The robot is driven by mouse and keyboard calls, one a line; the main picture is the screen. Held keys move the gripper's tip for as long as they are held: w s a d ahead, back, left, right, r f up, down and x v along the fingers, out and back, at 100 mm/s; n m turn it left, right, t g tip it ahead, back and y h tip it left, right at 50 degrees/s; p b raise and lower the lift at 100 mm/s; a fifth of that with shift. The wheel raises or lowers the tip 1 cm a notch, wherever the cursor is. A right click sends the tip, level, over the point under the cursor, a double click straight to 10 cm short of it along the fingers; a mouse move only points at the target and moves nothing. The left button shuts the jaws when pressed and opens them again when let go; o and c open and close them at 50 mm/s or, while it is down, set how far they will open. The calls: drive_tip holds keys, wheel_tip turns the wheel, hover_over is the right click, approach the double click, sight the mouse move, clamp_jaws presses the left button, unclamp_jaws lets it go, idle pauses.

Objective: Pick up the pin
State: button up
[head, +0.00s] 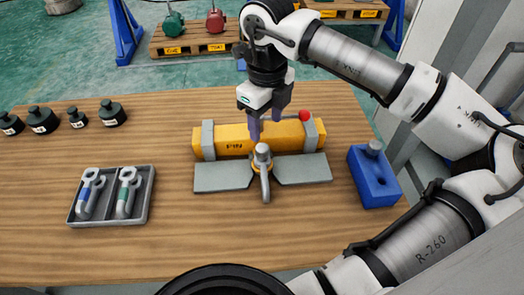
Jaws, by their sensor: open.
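A grey pin (375,147) stands upright in a blue block (374,178) at the right of the table; only its rounded top shows, and its lower part is hidden in the block. My gripper (265,124) points down with its purple fingers apart and nothing seen between them. It is over the yellow beam (220,140), to the left of the pin and clear of it. I cannot tell whether the fingers touch the beam.
A grey hook (264,178) stands before the beam between grey plates (222,176). A grey tray (110,219) holds two hooks. Several dark weights (112,114) stand at the back left. A red button (305,115) sits near the beam's right end. The front-left table is clear.

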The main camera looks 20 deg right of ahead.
sight(262, 147)
drive_tip(key=shift+f, duration=0.9)
drive_tip(key=shift+a+f+p, duration=0.25)
drive_tip(key=shift+f+p, duration=0.4)
drive_tip(key=shift+f, duration=0.7)
drive_tip(key=shift+a+f+p, duration=0.2)
drive_tip(key=shift+f+p, duration=0.4)
drive_tip(key=shift+f, duration=0.75)
drive_tip(key=shift+c, duration=0.4)
clamp_jaws()
